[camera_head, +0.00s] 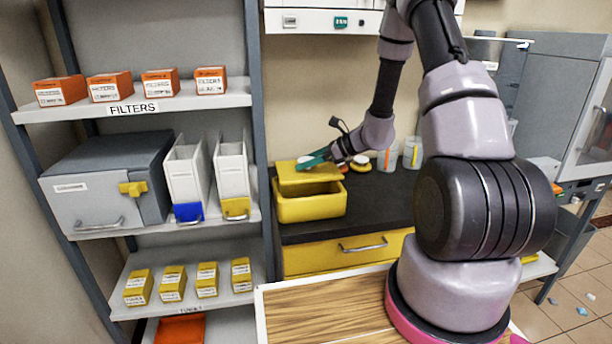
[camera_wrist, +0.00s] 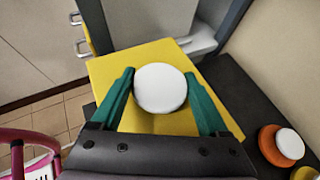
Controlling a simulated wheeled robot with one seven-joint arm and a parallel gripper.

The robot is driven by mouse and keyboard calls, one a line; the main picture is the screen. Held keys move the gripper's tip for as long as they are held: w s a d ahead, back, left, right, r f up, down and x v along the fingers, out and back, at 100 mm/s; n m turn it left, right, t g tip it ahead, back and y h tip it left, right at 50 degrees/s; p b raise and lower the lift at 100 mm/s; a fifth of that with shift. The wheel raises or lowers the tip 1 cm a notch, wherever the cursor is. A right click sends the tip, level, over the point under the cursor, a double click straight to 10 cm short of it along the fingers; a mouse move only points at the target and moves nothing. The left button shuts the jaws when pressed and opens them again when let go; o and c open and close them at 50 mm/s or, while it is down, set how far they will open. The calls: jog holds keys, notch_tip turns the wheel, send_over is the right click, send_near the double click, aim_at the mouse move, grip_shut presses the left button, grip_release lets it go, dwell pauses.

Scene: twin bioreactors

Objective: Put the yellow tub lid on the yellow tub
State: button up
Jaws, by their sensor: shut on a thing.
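The yellow tub (camera_head: 310,207) stands on the dark bench top beside the shelf, with part of its dark open inside showing. The yellow tub lid (camera_head: 300,178) is over the back of the tub, a little tilted in the picture. Whether it touches the rim I cannot tell. My gripper (camera_head: 318,158) is shut on the lid's white knob. In the wrist view the green fingers of my gripper (camera_wrist: 163,92) stand on both sides of the round white knob (camera_wrist: 160,88). The flat yellow lid (camera_wrist: 118,68) spreads beneath them and hides the tub there.
Round white-topped items (camera_wrist: 282,145) lie on the bench beside the tub. Jars (camera_head: 413,153) stand farther right. The shelf unit's grey post (camera_head: 259,150) rises close to the tub's left. A yellow drawer (camera_head: 345,254) is below. The bench front right of the tub is clear.

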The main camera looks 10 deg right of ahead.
aim_at(308, 173)
jog(key=shift+f, duration=2.1)
jog(key=shift+f, duration=0.1)
